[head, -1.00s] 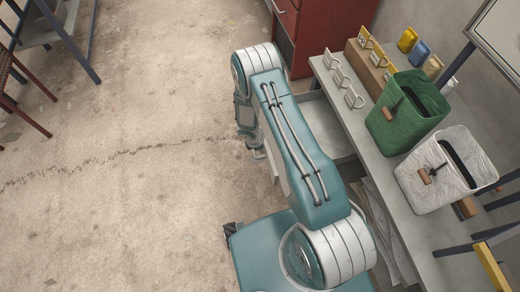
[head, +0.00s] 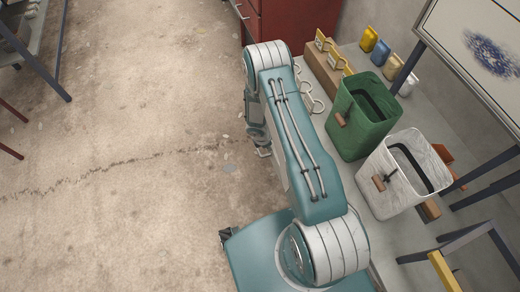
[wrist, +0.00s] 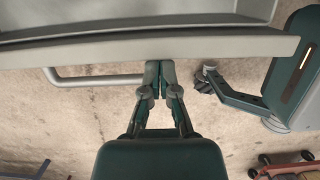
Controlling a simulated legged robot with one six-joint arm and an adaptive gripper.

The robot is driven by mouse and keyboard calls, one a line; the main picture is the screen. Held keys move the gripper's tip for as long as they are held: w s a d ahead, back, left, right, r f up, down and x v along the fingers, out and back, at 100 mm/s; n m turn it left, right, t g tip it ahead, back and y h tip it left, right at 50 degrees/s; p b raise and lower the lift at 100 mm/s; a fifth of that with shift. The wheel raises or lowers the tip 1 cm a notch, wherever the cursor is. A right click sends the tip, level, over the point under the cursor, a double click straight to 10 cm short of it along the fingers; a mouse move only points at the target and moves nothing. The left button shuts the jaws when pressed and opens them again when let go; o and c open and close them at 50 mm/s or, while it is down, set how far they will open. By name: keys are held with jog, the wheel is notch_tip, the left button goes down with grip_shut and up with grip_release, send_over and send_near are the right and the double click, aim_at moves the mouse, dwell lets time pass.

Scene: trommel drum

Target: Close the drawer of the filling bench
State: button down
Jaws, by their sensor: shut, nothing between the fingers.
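The grey metal drawer (wrist: 150,47) crosses the top of the wrist view, with part of its open inside showing above its front edge. Its bar handle (wrist: 95,79) sticks out at the left. My gripper (wrist: 158,68) is shut and empty, its fingertips right at the drawer front, to the right of the handle; I cannot tell if they touch. In the head view, my gripper (head: 263,151) shows low beside my arm, and my arm hides the drawer. The filling bench (head: 395,240) lies to the right of my arm.
A red cabinet (head: 295,22) is past the bench's far end.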

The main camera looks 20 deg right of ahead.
jog(key=d, duration=0.9)
jog(key=shift+d, duration=0.2)
jog(key=a+r, duration=0.6)
jog(key=r, duration=0.3)
jog(key=s+a+f+h, duration=0.8)
jog(key=f+h, duration=0.3)
jog(key=h, duration=0.4)
jog(key=d, duration=1.4)
jog(key=shift+w+d+f, duration=0.15)
jog(key=shift+w, duration=0.1)
